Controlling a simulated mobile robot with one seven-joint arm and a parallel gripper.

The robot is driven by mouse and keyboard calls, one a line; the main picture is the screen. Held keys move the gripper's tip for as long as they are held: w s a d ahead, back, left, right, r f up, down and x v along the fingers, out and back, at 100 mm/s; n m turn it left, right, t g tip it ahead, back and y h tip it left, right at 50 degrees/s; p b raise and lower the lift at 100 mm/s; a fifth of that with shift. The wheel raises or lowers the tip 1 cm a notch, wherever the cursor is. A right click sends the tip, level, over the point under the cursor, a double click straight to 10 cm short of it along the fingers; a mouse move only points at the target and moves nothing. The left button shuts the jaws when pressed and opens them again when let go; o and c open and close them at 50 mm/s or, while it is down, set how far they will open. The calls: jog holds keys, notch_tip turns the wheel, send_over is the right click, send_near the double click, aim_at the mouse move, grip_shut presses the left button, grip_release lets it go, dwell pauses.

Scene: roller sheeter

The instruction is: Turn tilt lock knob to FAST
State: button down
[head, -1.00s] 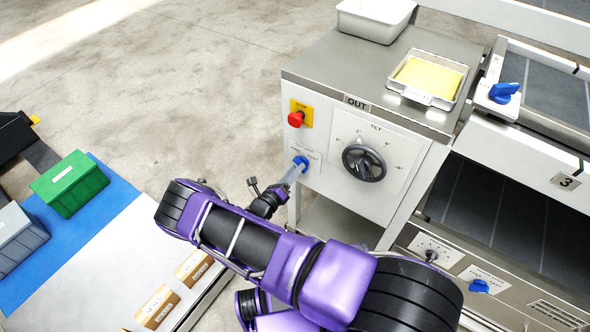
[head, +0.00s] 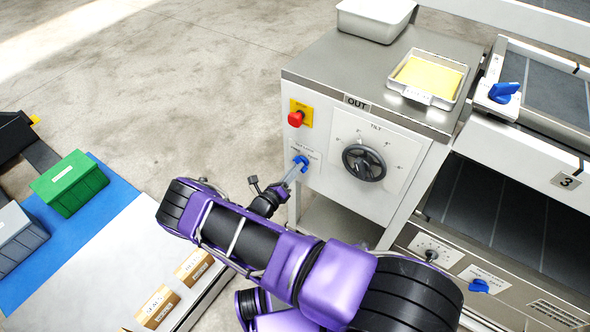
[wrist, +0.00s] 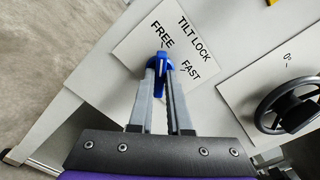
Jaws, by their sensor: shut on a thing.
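The tilt lock knob is a small blue knob (wrist: 160,66) on a white plate marked TILT LOCK, FREE and FAST (wrist: 185,42) in the wrist view. Its tip shows between the two labels, nearer FREE. It also shows in the head view as a blue knob (head: 301,162) on the machine's front panel. My gripper (wrist: 161,72) is shut on the knob, one grey finger on each side. In the head view my gripper (head: 295,169) reaches the knob from the lower left.
A black tilt handwheel (head: 364,163) sits right of the knob, and a red stop button (head: 295,119) sits above it. A tray with a yellow sheet (head: 430,77) and a white bin (head: 374,18) rest on top. A table with a green bin (head: 70,183) stands at left.

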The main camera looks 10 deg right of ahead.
jog(key=shift+m, duration=0.3)
jog(key=shift+s+d+m+b, duration=0.1)
jog(key=shift+m+b, duration=0.35)
jog(key=shift+m, duration=3.85)
jog(key=shift+s+m+b, duration=0.1)
jog(key=shift+m+b, duration=0.3)
jog(key=shift+m, duration=3.9)
jog(key=c, duration=0.9)
grip_release()
jog(key=shift+o, duration=0.2)
